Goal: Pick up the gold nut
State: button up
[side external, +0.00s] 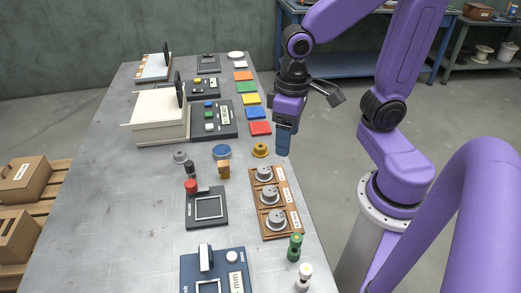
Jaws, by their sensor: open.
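The gold nut (260,150) is a small round gold-yellow piece lying on the grey metal table (130,200), near its right edge. My gripper (284,150) points down, just to the right of the nut in the picture, by the table's right edge. It is open and appears empty, apart from the nut. The gap between its fingers is hard to see from this side.
A wooden tray (262,228) with several grey weights lies in front of the nut. A blue round piece (221,152) and a wooden block (223,169) are to its left. A red square (260,128) lies behind it. The table's left front is clear.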

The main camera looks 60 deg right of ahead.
jog(key=w+d+m, duration=0.4)
jog(key=w+m, duration=0.4)
jog(key=m, duration=1.3)
send_over(261, 146)
jog(key=f, duration=1.3)
jog(key=shift+s+a+f, duration=0.1)
jog(key=shift+s+a, duration=0.25)
jog(key=shift+s, duration=0.05)
jog(key=shift+w+d+f, duration=0.1)
jog(key=shift+w+f, duration=0.05)
jog(key=shift+f, duration=0.8)
jog(key=shift+w+d+f, duration=0.1)
jog(key=shift+f, duration=0.8)
jog(key=shift+w+d+f, duration=0.1)
jog(key=shift+w+f, duration=0.05)
jog(key=shift+f, duration=0.8)
jog(key=c, duration=1.1)
